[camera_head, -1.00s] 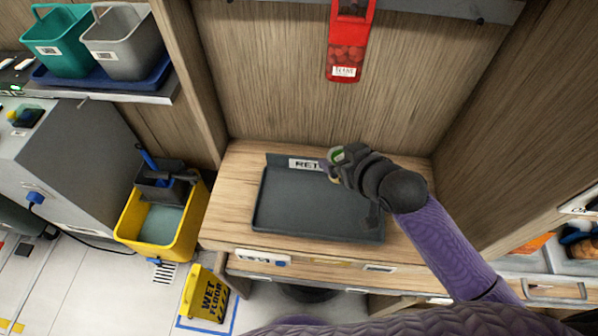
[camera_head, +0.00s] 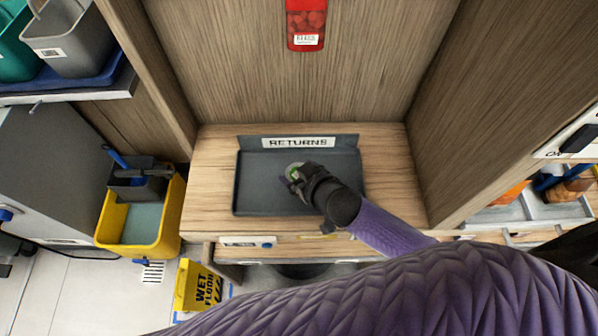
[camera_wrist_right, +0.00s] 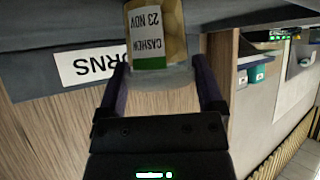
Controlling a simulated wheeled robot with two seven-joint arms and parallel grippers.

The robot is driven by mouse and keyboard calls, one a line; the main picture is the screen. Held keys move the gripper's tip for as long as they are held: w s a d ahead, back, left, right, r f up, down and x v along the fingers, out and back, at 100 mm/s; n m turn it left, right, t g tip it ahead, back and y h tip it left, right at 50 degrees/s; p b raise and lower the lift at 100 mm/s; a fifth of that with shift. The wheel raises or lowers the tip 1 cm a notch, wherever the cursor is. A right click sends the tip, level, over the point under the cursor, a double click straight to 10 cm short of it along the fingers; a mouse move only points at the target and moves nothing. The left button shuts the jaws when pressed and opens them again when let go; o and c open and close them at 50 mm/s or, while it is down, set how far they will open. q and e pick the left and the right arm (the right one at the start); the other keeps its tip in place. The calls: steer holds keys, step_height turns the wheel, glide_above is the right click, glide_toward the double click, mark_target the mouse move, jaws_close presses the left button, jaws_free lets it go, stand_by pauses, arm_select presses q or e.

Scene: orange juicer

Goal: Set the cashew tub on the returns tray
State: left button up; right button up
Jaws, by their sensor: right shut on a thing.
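The cashew tub (camera_wrist_right: 156,45) has a label reading CASHEW 23 NOV with a green band. In the wrist view the fingers of my right gripper (camera_wrist_right: 160,82) are shut on the tub, one on each side. The dark grey returns tray (camera_head: 255,187) lies on the wooden counter, with a RETURNS sign on its raised back edge. The tub is over the middle of the tray; I cannot tell whether it touches it. My left gripper is out of view.
Wooden walls (camera_head: 290,95) enclose the counter at the back and sides. A red dispenser (camera_head: 306,25) hangs on the back wall above the tray. A yellow bucket (camera_head: 160,235) and a wet floor sign (camera_head: 200,287) stand on the floor at left. The tray's left part is clear.

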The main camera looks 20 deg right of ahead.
steer(key=o, duration=0.9)
steer(key=shift+f, duration=0.1)
steer(key=shift+o, duration=0.5)
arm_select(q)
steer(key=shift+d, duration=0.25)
arm_select(e)
steer(key=shift+s+r, duration=0.1)
steer(key=shift+r, duration=0.15)
arm_select(q)
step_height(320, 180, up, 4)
steer(key=p, duration=0.4)
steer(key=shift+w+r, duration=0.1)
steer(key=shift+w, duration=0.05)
arm_select(e)
steer(key=v, duration=1.1)
steer(key=shift+s+r, duration=0.2)
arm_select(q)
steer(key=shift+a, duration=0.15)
arm_select(e)
steer(key=shift+d, duration=0.15)
